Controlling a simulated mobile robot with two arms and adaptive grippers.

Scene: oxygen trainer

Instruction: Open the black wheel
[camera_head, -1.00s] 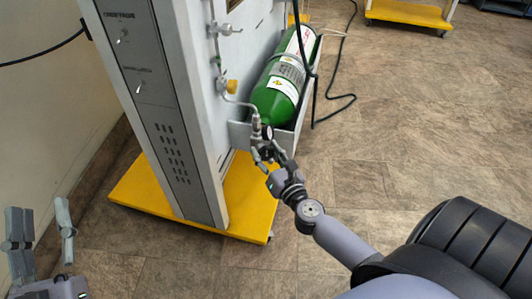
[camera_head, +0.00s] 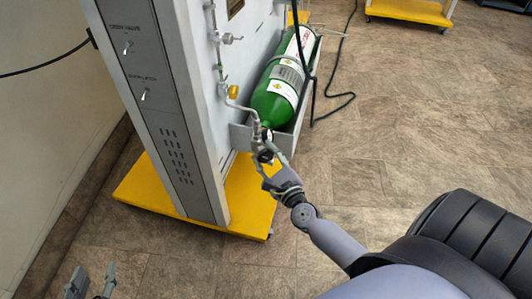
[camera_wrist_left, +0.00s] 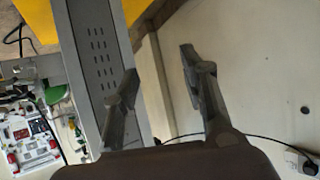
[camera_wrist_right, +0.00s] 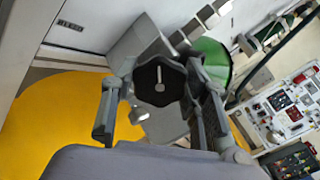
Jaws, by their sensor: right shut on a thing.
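The black wheel (camera_wrist_right: 160,84) is a small dark lobed knob at the valve end of the green oxygen cylinder (camera_head: 280,88). In the right wrist view it sits between the two fingers of my right gripper (camera_wrist_right: 158,108), which is shut on it. In the head view my right gripper (camera_head: 263,164) is at the cylinder's near end and partly hides the wheel. My left gripper (camera_head: 92,284) is low at the left edge, open and empty, far from the wheel. Its spread fingers show in the left wrist view (camera_wrist_left: 163,82).
The grey trainer cabinet (camera_head: 172,110), with switches and vents, stands left of the cylinder on a yellow base (camera_head: 150,195). A metal pipe and brass fitting (camera_head: 233,91) run close to the valve. A black hose (camera_head: 335,100) hangs beside the cylinder.

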